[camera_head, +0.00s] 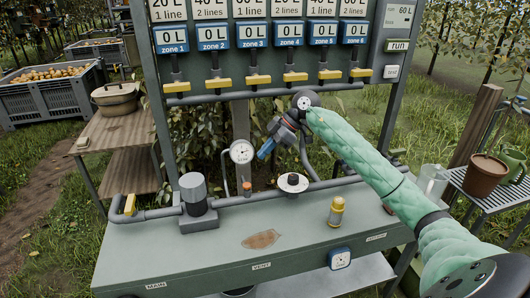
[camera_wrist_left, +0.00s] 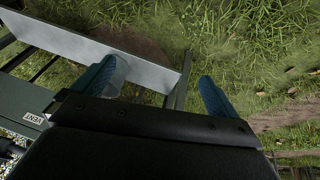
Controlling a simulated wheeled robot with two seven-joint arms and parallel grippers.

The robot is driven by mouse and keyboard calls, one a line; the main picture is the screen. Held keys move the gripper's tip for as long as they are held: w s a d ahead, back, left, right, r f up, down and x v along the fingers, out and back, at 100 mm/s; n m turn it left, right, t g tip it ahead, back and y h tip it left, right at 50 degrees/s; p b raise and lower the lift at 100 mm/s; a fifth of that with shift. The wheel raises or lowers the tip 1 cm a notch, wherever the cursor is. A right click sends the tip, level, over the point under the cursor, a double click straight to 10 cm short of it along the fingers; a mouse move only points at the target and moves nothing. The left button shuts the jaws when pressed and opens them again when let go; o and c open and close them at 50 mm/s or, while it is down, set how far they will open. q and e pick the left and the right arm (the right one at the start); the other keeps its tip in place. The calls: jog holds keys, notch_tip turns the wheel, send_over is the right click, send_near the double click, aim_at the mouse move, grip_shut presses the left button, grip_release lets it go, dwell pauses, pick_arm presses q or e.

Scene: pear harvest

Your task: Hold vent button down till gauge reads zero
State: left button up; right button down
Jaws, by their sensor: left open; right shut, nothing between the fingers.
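The round white gauge (camera_head: 242,152) stands on the pipe above the green bench; its needle is too small to read. A small orange-red cap (camera_head: 247,187) sits on the pipe below it, and a black knob on a white disc (camera_head: 293,183) is to its right. I cannot tell which is the vent button. My right gripper (camera_head: 264,151) is shut and empty, above the pipe and just right of the gauge in the picture. My left gripper (camera_wrist_left: 160,86) is open and empty in the left wrist view, over grass.
A panel with zone displays (camera_head: 250,38) and yellow valve handles rises behind. A side table with a pot (camera_head: 116,99) is left; a brown flowerpot (camera_head: 483,177) is right.

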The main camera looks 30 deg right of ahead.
jog(key=p, duration=0.1)
send_over(244, 185)
jog(key=d, duration=0.2)
jog(key=f, duration=0.5)
jog(key=shift+s+f, duration=0.15)
jog(key=shift+s, duration=0.25)
notch_tip(244, 185, down, 2)
jog(key=shift+d+f+p, duration=0.15)
jog(key=shift+f+p, duration=0.05)
jog(key=shift+p, duration=0.25)
pick_arm(q)
jog(key=shift+g+y, duration=0.4)
jog(key=shift+g, duration=0.1)
jog(key=shift+s+a+r, duration=0.35)
jog(key=shift+a+r, duration=0.45)
jog(key=shift+r, duration=0.1)
jog(key=shift+s+a+r, duration=0.3)
jog(key=shift+a+r, duration=0.5)
jog(key=shift+r, duration=0.1)
pick_arm(e)
jog(key=shift+f, duration=0.9)
jog(key=shift+f, duration=0.1)
